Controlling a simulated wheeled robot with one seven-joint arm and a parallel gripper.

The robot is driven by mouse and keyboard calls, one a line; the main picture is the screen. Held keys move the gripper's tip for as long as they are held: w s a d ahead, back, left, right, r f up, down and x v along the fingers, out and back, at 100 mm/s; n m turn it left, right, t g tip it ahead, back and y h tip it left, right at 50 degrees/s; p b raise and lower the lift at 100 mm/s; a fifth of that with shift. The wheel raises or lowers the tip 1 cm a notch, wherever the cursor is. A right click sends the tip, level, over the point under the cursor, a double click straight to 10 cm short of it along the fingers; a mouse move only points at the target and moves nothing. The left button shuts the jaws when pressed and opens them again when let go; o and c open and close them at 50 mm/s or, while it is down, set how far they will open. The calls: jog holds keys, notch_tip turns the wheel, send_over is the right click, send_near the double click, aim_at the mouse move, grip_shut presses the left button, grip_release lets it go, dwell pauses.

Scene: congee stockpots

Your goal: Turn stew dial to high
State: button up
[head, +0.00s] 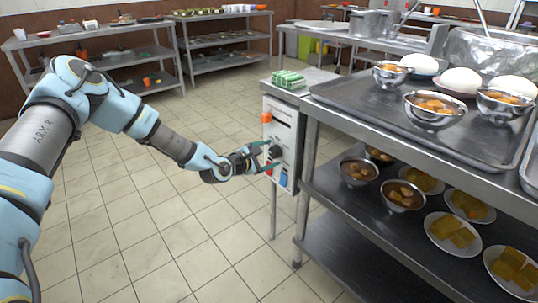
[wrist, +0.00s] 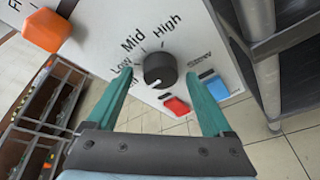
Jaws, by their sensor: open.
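The black round stew dial (wrist: 160,68) sits on a white control panel (wrist: 100,25), with the labels Low, Mid and High around it. A small white mark on the dial points down and slightly left in the wrist view, away from High. My gripper (wrist: 146,76) is open, its teal fingers on either side of the dial in that view, with no clear contact visible. In the head view my gripper (head: 262,157) is at the front of the panel (head: 285,137), by the dial (head: 275,152).
An orange knob (wrist: 43,31) is on the same panel, and red (wrist: 177,106) and blue (wrist: 214,86) switches are near the dial. A metal shelf (head: 320,185) with bowls and plates stands close on the right. Tiled floor is clear on the left.

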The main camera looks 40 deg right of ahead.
jog(key=shift+c, duration=0.4)
grip_shut()
dwell(0.4)
